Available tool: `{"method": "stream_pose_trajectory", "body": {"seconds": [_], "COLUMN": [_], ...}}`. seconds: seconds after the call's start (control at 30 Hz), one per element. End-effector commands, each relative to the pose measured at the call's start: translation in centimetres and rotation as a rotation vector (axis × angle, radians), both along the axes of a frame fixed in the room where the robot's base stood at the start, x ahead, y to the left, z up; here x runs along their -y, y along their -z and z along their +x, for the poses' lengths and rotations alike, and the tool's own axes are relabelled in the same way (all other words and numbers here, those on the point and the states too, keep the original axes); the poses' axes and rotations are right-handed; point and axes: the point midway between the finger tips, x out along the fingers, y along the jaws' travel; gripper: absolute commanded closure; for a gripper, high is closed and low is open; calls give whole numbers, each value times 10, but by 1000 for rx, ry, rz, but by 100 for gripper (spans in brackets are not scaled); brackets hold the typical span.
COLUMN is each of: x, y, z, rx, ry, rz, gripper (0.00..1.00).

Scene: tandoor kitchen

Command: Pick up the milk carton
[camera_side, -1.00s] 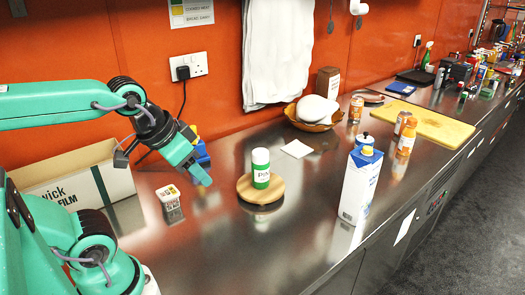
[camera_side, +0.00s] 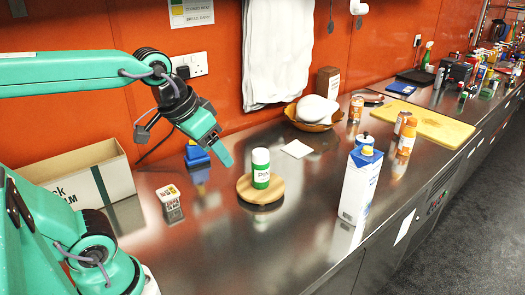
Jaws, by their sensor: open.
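The other finger is mostly hidden behind the gripper body.
A green and white canister (camera_side: 260,168) stands on the round wooden board (camera_side: 246,196), between my gripper and the carton. A small jar (camera_side: 169,199) and a cardboard box (camera_side: 95,178) are at left.

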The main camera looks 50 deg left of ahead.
Motion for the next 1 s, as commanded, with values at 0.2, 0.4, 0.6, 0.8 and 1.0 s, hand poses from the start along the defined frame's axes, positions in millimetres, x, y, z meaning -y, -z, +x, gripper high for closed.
{"method": "stream_pose_trajectory", "body": {"seconds": [0.2,0.4,0.6,0.8,1.0], "x": [9,20,32,46,63], "y": [-27,-45,-55,-58,-54], "z": [47,91,136,181,224], "rx": [-31,-54,-81,-108,-133], "ry": [-32,-65,-97,-132,-165], "rz": [-27,-51,-72,-92,-109], "gripper": [38,38,38,38,38]}}
